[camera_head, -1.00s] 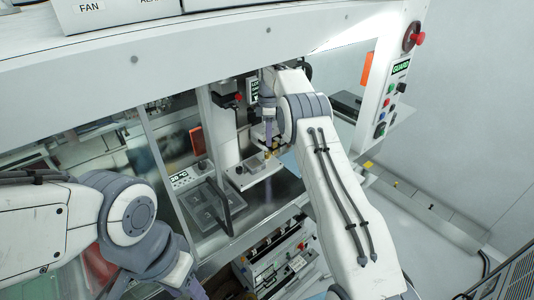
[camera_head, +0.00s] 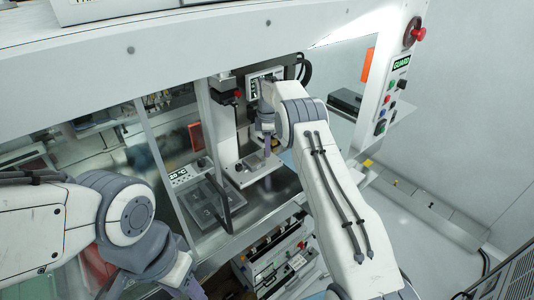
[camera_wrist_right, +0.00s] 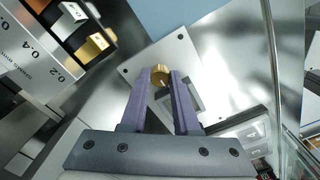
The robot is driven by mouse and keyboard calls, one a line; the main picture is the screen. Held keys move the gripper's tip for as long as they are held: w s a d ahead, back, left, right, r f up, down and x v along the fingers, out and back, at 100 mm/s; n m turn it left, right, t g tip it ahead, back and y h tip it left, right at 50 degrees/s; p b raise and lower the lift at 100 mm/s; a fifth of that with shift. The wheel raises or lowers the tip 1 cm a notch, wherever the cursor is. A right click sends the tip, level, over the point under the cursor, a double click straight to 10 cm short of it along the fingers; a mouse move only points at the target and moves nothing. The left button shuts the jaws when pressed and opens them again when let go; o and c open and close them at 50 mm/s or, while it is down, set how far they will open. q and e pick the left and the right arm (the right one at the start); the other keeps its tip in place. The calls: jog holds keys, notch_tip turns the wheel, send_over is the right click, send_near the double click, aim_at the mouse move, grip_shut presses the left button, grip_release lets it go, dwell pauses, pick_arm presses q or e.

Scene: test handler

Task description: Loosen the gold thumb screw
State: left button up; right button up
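The gold thumb screw (camera_wrist_right: 160,75) shows in the right wrist view between the two purple fingertips of my right gripper (camera_wrist_right: 161,79). The screw is at a light metal plate (camera_wrist_right: 133,73) with a dark slot. In the head view my right gripper (camera_head: 269,150) reaches down inside the machine, over the small platform, and the screw is hidden there. My left arm is at the lower left, and its gripper's fingers are not clearly seen.
A panel with a red stop button (camera_head: 418,35) stands right of my right arm. A machine column (camera_head: 222,125) is left of my right gripper. A tray with a handle (camera_head: 203,203) lies at its lower left. Labelled slots with gold pieces (camera_wrist_right: 97,43) are upper left in the wrist view.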

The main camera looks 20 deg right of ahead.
jog(key=shift+r+n, duration=0.1)
jog(key=shift+n, duration=0.4)
grip_shut()
jog(key=shift+n+p, duration=0.4)
jog(key=shift+n, duration=0.7)
jog(key=shift+n, duration=1.7)
